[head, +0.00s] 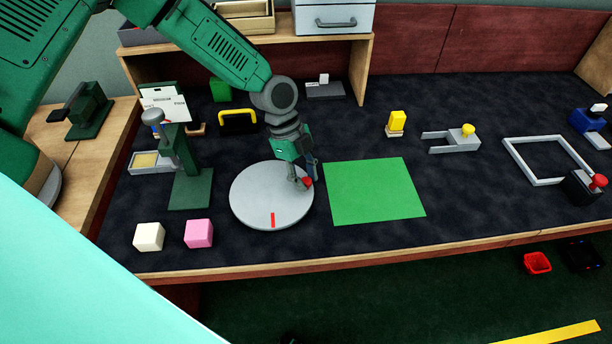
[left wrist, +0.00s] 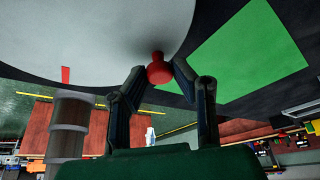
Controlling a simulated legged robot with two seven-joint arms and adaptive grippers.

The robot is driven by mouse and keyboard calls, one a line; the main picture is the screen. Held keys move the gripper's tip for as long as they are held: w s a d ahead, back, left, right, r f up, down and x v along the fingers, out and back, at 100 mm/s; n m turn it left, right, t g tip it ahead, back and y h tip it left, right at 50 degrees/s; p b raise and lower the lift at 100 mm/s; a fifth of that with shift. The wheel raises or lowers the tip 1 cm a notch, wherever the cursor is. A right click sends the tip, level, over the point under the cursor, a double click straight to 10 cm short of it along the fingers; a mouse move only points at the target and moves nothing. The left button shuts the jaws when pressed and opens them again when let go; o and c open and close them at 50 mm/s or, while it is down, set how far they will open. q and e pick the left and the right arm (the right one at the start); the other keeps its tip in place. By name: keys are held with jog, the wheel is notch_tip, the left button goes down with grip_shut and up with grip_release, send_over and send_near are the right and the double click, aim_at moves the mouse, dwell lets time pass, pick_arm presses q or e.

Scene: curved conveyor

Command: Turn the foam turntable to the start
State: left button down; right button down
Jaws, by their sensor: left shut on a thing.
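The foam turntable (head: 258,190) is a round light grey disc lying on the dark table, left of the green mat. A red mark (head: 272,219) is on the disc near its front edge; it also shows in the left wrist view (left wrist: 65,74). A red knob (head: 307,182) stands at the right edge of the disc. My left gripper (head: 303,181) reaches down from above and is shut on the red knob, which shows between its two fingers in the left wrist view (left wrist: 158,70). My right gripper is not in view.
The green mat (head: 374,190) lies just right of the disc. A green press stand (head: 190,185) is to the left. A white cube (head: 149,237) and a pink cube (head: 199,233) sit at the front left. The table in front of the disc is clear.

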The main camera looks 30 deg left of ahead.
pick_arm(q)
jog(key=shift+f, duration=0.1)
jog(key=c, duration=1.3)
grip_release()
jog(key=shift+c, duration=0.2)
jog(key=v, duration=1.2)
